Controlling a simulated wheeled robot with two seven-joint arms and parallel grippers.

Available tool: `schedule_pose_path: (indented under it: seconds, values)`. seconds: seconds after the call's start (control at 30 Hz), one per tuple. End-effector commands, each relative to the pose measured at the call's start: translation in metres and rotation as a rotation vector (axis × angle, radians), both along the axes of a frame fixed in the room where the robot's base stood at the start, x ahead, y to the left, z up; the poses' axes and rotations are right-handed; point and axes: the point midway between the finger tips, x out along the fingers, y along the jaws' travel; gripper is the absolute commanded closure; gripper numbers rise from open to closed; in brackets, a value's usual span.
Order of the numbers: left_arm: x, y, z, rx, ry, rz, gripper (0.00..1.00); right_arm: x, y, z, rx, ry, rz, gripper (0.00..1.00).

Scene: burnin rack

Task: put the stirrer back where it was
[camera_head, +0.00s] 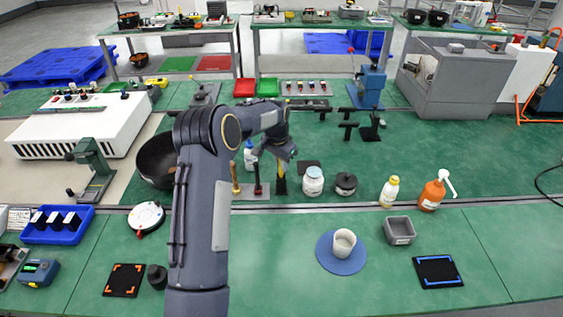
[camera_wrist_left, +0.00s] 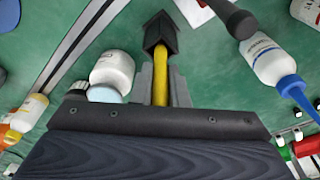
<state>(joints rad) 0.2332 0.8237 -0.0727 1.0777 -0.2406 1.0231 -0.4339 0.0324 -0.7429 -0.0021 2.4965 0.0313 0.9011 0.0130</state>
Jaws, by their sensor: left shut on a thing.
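My left gripper (camera_head: 284,156) is shut on a tool with a yellow shaft and a black head, which I take to be the stirrer (camera_head: 281,184). In the left wrist view the stirrer's yellow shaft (camera_wrist_left: 160,85) runs between the grey fingers (camera_wrist_left: 164,90), with its black head beyond them. In the head view the stirrer hangs head down at the right end of a grey tool rack (camera_head: 246,196). I cannot tell whether it touches the rack. Two other tools stand upright in the rack, one with a yellowish shaft (camera_head: 235,178) and one dark red (camera_head: 257,180). My right gripper is out of view.
A white jar (camera_head: 313,182) and a black lidded pot (camera_head: 346,184) stand right of the rack. A blue-capped bottle (camera_head: 249,156) stands behind it. A dark bowl (camera_head: 150,163) is at its left. A white cup (camera_head: 344,241) sits on a blue disc (camera_head: 327,262) in front.

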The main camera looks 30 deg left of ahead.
Motion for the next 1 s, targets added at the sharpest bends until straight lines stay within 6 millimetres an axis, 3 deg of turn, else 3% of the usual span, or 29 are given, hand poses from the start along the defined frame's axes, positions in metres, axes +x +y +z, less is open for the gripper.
schedule_pose_path:
  seconds: [0.27,0.3,0.43,0.83,1.0]
  values:
    - [0.000,0.000,-0.004,0.000,0.000,0.000,1.00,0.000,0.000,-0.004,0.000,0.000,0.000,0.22]
    - [0.000,0.000,-0.003,0.000,-0.001,0.000,0.82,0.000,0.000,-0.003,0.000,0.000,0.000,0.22]
    - [0.000,0.000,-0.002,0.000,-0.001,0.000,0.65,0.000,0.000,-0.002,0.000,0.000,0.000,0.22]
    - [0.000,0.000,0.006,0.000,-0.003,0.000,0.65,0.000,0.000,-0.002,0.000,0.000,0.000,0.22]
    - [-0.004,0.001,0.035,0.000,-0.007,-0.001,0.65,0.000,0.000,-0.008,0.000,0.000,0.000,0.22]
